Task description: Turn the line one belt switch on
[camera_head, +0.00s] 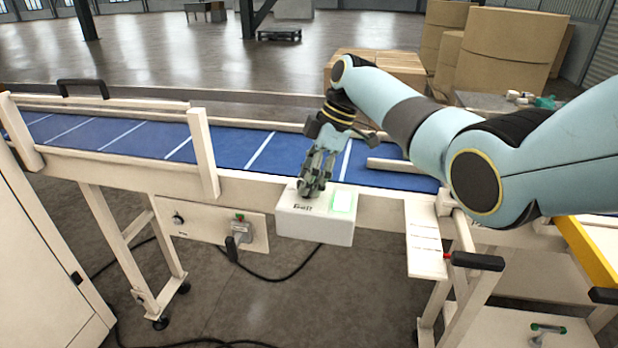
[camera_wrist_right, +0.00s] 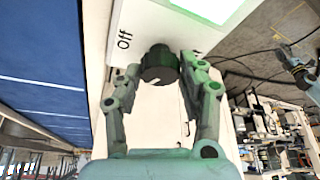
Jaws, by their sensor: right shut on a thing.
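The belt switch box (camera_head: 313,228) is a white box on the front rail of the blue conveyor, with a "Belt"-like label and a bright green-lit panel (camera_head: 343,202) on its top. My right gripper (camera_head: 312,188) reaches down onto the top of the box. In the right wrist view its two fingers (camera_wrist_right: 160,80) are shut on a dark round knob (camera_wrist_right: 159,62). An "Off" label (camera_wrist_right: 124,40) shows beside the knob, and another mark on the other side is partly hidden by a finger. The knob's pointer direction cannot be made out.
The blue belt (camera_head: 235,143) runs behind the box. A beige panel (camera_head: 205,224) with a grey plug-like fitting is left of the box. A white slatted plate (camera_head: 424,243) and a black handle (camera_head: 478,261) are to its right. Cardboard boxes (camera_head: 510,45) stand behind.

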